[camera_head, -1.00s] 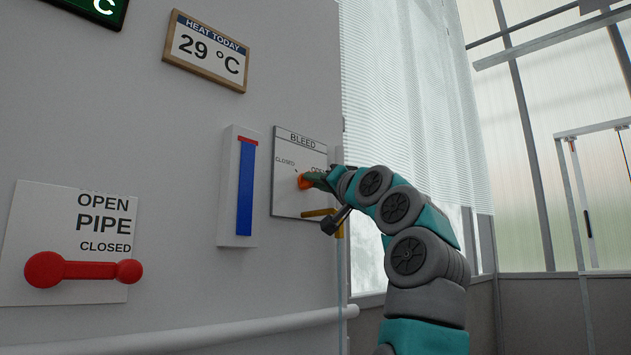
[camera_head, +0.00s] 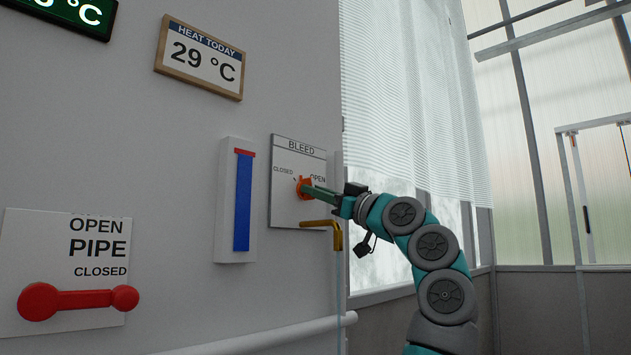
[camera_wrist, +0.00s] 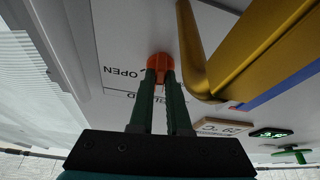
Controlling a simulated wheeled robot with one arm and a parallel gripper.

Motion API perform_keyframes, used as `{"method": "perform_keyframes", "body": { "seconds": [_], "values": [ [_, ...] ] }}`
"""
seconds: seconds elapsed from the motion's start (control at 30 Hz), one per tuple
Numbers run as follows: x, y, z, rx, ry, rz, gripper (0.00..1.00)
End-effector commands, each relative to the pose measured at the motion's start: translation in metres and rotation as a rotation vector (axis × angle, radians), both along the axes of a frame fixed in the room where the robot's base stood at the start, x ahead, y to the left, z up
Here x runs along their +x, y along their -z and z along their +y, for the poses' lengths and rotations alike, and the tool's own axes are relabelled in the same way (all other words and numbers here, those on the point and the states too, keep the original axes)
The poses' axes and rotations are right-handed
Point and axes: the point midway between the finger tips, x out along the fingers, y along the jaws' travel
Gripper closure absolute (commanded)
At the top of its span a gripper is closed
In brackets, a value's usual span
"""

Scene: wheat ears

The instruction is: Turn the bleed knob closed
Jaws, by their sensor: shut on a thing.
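The orange bleed knob (camera_head: 303,188) sits on the white BLEED plate (camera_head: 283,214), between the words CLOSED on the left and OPEN on the right. My gripper (camera_head: 308,189) reaches it from the right, with its green fingers shut on the knob. In the wrist view the fingertips (camera_wrist: 160,76) touch the two sides of the orange knob (camera_wrist: 160,61). The fingers hide part of the knob, so its exact pointing direction is hard to tell.
A brass spout (camera_head: 335,228) sticks out just below the knob, close under my gripper. A blue gauge (camera_head: 243,200) is left of the plate. A red pipe lever (camera_head: 80,299) is at the lower left. Free room lies right of the wall edge.

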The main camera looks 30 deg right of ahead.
Motion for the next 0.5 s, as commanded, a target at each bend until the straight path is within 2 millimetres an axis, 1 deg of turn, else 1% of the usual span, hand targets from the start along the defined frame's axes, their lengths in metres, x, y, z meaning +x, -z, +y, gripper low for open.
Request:
{"method": "perform_keyframes", "body": {
  "seconds": [0.03,0.3,0.5],
  "values": [
    [0.0012,-0.0043,-0.0007,-0.038,-0.002,-0.011,1.0],
    [0.0005,-0.0038,-0.0033,-0.272,0.001,-0.1,1.0],
    [0.0011,-0.0021,-0.0031,-0.381,0.0,-0.139,1.0]
  ]
}}
